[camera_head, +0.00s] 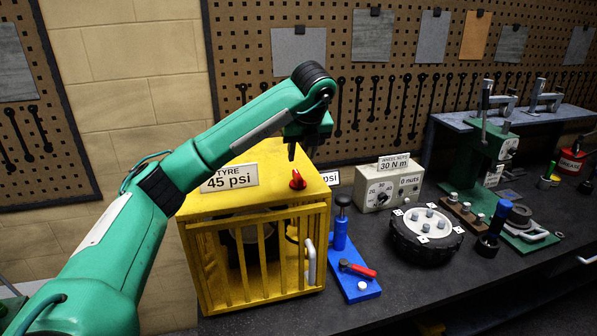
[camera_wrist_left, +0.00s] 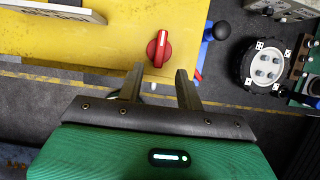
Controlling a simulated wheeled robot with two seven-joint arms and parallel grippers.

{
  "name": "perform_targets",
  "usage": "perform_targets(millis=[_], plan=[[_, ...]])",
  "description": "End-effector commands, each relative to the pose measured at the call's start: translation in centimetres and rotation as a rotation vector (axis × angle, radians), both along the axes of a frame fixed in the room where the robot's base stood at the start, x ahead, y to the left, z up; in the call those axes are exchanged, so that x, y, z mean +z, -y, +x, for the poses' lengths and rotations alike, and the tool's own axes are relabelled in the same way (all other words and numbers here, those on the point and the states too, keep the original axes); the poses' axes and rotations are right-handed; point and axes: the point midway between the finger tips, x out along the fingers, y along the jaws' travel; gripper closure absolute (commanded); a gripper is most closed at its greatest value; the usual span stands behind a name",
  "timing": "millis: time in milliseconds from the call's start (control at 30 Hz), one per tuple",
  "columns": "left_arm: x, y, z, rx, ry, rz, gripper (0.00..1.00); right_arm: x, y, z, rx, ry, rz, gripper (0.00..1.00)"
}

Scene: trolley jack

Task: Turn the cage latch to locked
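The cage latch is a red knob (camera_head: 298,180) on the top of the yellow cage (camera_head: 312,203), near its right side. In the left wrist view the red knob (camera_wrist_left: 158,48) has a raised grip running roughly up and down the picture, with a pale line on it. My left gripper (camera_head: 301,154) is above the knob, fingers pointing down. The two fingers are apart with nothing between them; in the left wrist view the left gripper (camera_wrist_left: 158,76) has the knob just beyond its tips. The barred cage front, with a grey handle (camera_head: 310,262), looks shut. My right gripper is not in view.
A "TYRE 45 psi" sign (camera_head: 229,178) stands on the cage top, left of the knob. A blue tool stand (camera_head: 356,285) with a red-handled part stands right of the cage. A wheel (camera_head: 426,236) and a torque box (camera_head: 389,190) are farther right on the dark bench.

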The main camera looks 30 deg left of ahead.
Motion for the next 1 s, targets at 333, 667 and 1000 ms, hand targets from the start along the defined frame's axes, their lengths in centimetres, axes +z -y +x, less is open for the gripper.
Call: perform_targets(millis=[333, 667, 1000], plan=[[-4.0, -1.4, 1.1, 0.001, -0.006, 0.000, 0.64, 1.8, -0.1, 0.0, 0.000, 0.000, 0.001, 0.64], [-7.3, -2.3, 2.0, -0.001, -0.001, -0.001, 0.64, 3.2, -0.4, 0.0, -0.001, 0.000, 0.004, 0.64], [-7.7, -2.4, 2.1, -0.001, 0.000, 0.000, 0.68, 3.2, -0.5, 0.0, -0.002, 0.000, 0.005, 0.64]])
